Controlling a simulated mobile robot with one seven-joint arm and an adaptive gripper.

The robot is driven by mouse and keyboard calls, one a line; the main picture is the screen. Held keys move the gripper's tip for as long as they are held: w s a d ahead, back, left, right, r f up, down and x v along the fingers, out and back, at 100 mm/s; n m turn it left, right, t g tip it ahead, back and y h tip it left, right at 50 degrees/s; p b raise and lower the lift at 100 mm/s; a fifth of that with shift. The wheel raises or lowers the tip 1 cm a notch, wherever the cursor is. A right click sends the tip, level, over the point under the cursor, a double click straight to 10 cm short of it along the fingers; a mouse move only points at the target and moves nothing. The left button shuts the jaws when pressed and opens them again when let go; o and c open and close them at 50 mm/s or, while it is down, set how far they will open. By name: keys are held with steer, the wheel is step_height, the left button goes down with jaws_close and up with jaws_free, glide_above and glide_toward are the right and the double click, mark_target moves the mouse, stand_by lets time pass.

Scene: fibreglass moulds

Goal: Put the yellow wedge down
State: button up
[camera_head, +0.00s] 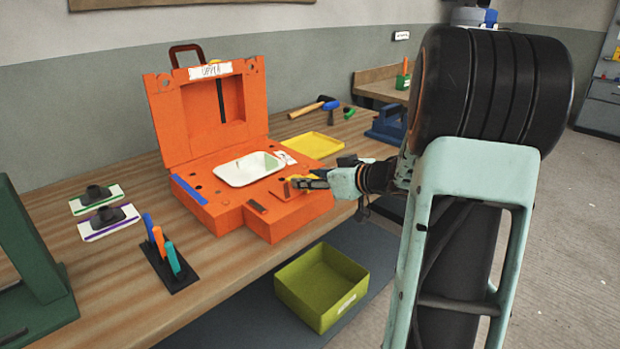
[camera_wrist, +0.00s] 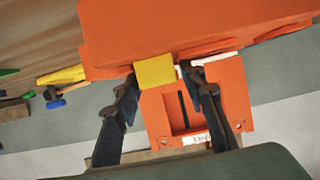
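The yellow wedge (camera_wrist: 155,71) is a small block between the fingertips of my gripper (camera_wrist: 158,78) in the wrist view. The fingers look closed on its sides. In the head view my gripper (camera_head: 308,183) is low over the front right part of the orange mould (camera_head: 285,222). Only a little yellow of the wedge (camera_head: 288,188) shows at its tips. I cannot tell whether the wedge touches the mould's surface.
The mould's raised lid (camera_head: 172,115) stands behind, with a white tray-shaped part (camera_head: 232,174) in the base. A yellow tray (camera_head: 313,146) lies beyond. A tool rack (camera_head: 172,272) stands left on the bench, and a green bin (camera_head: 312,305) sits below the front edge.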

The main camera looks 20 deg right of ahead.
steer(key=shift+o, duration=0.5)
steer(key=shift+s+d+r, duration=0.1)
steer(key=shift+r, duration=0.15)
steer(key=p+v, duration=0.3)
steer(key=v, duration=0.8)
steer(key=shift+s, duration=0.3)
steer(key=shift+d+r, duration=0.1)
steer(key=shift+r, duration=0.05)
